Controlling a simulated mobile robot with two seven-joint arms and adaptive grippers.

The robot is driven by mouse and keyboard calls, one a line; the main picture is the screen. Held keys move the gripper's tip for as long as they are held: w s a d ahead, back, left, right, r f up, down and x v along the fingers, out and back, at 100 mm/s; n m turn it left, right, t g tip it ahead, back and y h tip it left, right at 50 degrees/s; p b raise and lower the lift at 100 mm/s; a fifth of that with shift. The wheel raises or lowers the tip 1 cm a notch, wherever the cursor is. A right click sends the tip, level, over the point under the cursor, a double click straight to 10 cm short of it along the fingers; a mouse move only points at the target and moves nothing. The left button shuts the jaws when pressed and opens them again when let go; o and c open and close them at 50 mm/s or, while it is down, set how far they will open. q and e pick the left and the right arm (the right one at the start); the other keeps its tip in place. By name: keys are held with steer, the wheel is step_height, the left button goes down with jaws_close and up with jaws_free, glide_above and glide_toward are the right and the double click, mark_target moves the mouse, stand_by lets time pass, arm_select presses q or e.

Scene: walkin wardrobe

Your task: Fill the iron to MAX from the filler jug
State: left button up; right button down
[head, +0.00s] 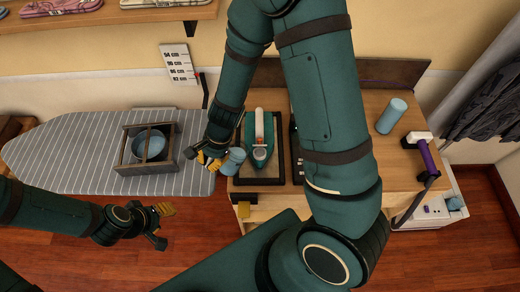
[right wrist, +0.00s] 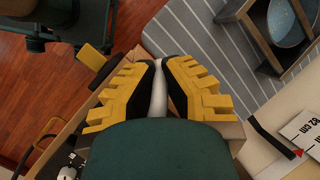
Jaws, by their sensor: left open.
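The iron (head: 259,150), teal with a pale handle, sits in a dark-framed stand (head: 262,181) on the wooden worktop. A small blue-grey jug (head: 233,161) is just left of the iron, at the worktop's left edge. My right gripper (head: 215,158) reaches down from the top to the jug's left side. In the right wrist view its yellow fingers are closed on a narrow pale part (right wrist: 159,95), apparently the jug's handle; the rest of the jug is hidden there. My left gripper (head: 163,226) is open and empty, low in front of the ironing board. Water levels cannot be read.
A striped ironing board (head: 70,150) carries a wooden crate (head: 126,168) with a blue bowl (head: 152,144). A blue cylinder (head: 391,115) and a purple-and-white device (head: 426,155) are at the right of the worktop (head: 375,170). A marked card (head: 178,65) hangs on the wall.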

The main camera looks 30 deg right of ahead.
steer(key=shift+w+a+f+h, duration=0.1)
steer(key=shift+a+f+h, duration=0.5)
steer(key=shift+a, duration=0.05)
arm_select(q)
steer(key=shift+a, duration=0.2)
arm_select(e)
steer(key=shift+w+a+f+g+h, duration=0.1)
steer(key=shift+a+f+g+h, duration=0.1)
steer(key=shift+a+f+h, duration=0.65)
steer(key=shift+w+a+f+g+h, duration=0.15)
steer(key=shift+a+f+h, duration=0.25)
steer(key=shift+f+h, duration=0.45)
steer(key=shift+r, duration=0.15)
steer(key=shift+s, duration=0.1)
